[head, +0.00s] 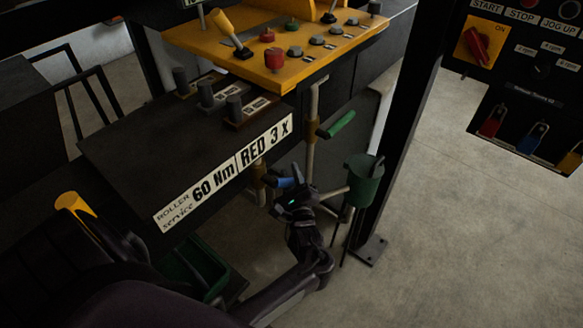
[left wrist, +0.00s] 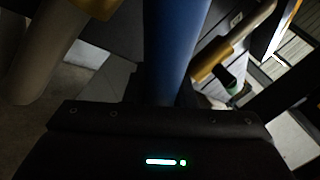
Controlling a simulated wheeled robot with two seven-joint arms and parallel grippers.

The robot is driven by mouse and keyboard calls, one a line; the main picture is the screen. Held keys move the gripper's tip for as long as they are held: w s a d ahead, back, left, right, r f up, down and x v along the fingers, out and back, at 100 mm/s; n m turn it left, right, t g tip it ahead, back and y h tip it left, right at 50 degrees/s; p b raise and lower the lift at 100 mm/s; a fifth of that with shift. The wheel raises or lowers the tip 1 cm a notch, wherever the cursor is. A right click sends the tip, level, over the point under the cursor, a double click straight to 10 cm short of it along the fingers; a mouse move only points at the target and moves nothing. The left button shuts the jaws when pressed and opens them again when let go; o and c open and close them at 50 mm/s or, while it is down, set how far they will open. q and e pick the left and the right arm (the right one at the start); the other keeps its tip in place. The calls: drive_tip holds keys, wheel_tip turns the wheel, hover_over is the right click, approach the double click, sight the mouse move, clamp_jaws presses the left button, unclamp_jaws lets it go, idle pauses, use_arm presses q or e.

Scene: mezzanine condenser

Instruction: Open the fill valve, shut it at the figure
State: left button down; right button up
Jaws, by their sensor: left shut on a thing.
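A blue lever handle (head: 285,182) sticks out to the right from a brass-coloured valve body (head: 258,182) on a vertical pipe under the dark bench. The lever lies roughly crosswise to the pipe. My left gripper (head: 288,190) is shut on the blue lever. In the left wrist view the blue lever (left wrist: 175,45) runs up from my gripper, large and close, and its lower end is hidden. I see no readable gauge. My right gripper is not in view.
A green funnel-like cup (head: 364,180) stands close right of my left gripper, in front of a dark post (head: 398,130). The dark bench (head: 150,150) overhangs on the left. A yellow control panel (head: 290,45) is behind. Open floor (head: 480,230) lies right.

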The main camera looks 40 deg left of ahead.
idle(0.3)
use_arm(q)
drive_tip(key=c, duration=1.2)
unclamp_jaws()
drive_tip(key=b+v, duration=0.1)
drive_tip(key=v, duration=0.6)
drive_tip(key=shift+s+d+b, duration=0.25)
drive_tip(key=shift+b, duration=0.05)
drive_tip(key=shift+f, duration=0.1)
